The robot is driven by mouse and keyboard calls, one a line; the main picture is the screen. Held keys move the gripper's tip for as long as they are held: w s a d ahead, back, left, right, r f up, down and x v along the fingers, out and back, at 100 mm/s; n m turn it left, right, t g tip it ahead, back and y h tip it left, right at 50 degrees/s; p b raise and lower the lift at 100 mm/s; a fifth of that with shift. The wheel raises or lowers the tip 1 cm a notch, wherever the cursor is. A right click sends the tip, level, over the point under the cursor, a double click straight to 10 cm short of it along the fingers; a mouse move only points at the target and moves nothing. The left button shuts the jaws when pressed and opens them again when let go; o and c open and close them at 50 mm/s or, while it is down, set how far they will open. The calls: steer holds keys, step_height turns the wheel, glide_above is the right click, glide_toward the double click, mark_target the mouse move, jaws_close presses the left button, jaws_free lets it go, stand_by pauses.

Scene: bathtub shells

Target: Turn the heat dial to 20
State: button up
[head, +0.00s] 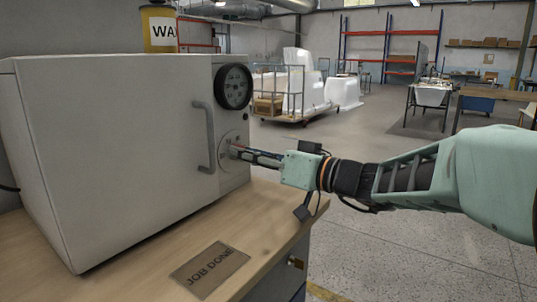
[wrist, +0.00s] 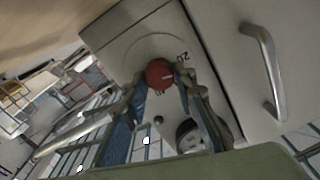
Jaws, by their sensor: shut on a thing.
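The heat dial is a red round knob (wrist: 158,73) on a pale round plate (head: 227,156) at the lower right of the white oven's front (head: 130,140). In the wrist view a "20" shows to the knob's upper right and another, partly hidden number below it. A small light mark shows on the knob, but its exact setting is hard to read. My gripper (head: 235,151) reaches in from the right, its fingers on either side of the knob and shut on it. In the head view the fingers hide the knob.
A metal door handle (head: 204,137) stands out just left of the dial. A round black gauge (head: 233,86) sits above it. A "JOB DONE" plate (head: 210,270) lies on the wooden bench (head: 110,285). A yellow drum (head: 158,28) stands behind the oven. The floor to the right is open.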

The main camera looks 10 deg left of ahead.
stand_by(0.5)
steer(key=o, duration=1.2)
steer(key=shift+c, duration=0.2)
steer(key=shift+d, duration=0.1)
steer(key=v, duration=1.2)
